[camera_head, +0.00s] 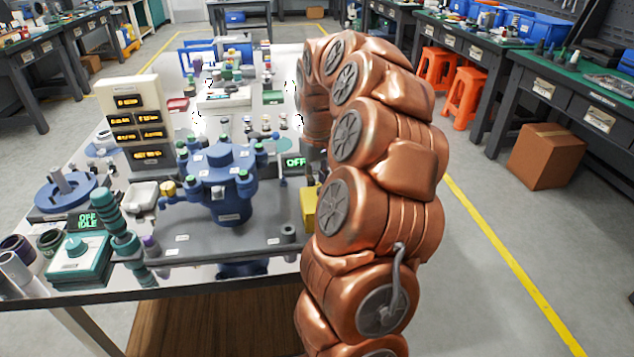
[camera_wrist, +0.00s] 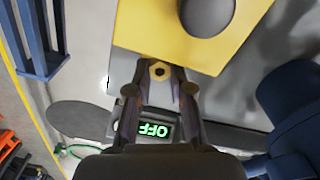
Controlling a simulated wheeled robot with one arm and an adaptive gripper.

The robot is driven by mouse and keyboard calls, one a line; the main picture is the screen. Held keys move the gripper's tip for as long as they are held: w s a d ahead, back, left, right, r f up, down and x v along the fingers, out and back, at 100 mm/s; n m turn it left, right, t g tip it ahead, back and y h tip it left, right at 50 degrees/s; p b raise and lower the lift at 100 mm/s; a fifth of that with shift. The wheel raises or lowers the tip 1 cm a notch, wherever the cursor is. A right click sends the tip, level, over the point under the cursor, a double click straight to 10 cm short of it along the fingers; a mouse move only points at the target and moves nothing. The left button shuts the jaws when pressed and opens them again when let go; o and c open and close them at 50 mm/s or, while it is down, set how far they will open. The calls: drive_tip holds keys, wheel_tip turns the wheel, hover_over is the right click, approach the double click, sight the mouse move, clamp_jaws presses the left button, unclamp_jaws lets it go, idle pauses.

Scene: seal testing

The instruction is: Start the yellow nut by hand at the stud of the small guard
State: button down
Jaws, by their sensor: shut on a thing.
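In the wrist view my gripper (camera_wrist: 160,84) is shut on the yellow nut (camera_wrist: 159,71), a small piece with a dark centre between the fingertips. The nut is at the near edge of a yellow block (camera_wrist: 142,30) with a dark round knob on top. This block may be the small guard; I cannot tell whether the nut touches it. No stud can be made out. In the head view the yellow block (camera_head: 309,208) is partly behind my arm, at the right of the grey plate. My arm hides the fingertips and nut there.
A blue multi-port housing (camera_head: 220,180) stands on the grey plate (camera_head: 255,240), left of the yellow block. A green OFF display (camera_wrist: 154,130) lies below my fingers in the wrist view. A white-cream panel with displays (camera_head: 128,100) stands farther left.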

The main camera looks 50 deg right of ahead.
drive_tip(key=shift+m+b, duration=1.45)
drive_tip(key=shift+m, duration=0.65)
drive_tip(key=shift+s+f+m+b, duration=0.15)
drive_tip(key=shift+m+b, duration=1.15)
drive_tip(key=shift+m, duration=0.8)
drive_tip(key=c, duration=1)
unclamp_jaws()
drive_tip(key=shift+o, duration=0.2)
drive_tip(key=shift+r, duration=0.25)
wheel_tip(320, 180, up, 9)
drive_tip(key=p, duration=0.4)
drive_tip(key=shift+f, duration=0.15)
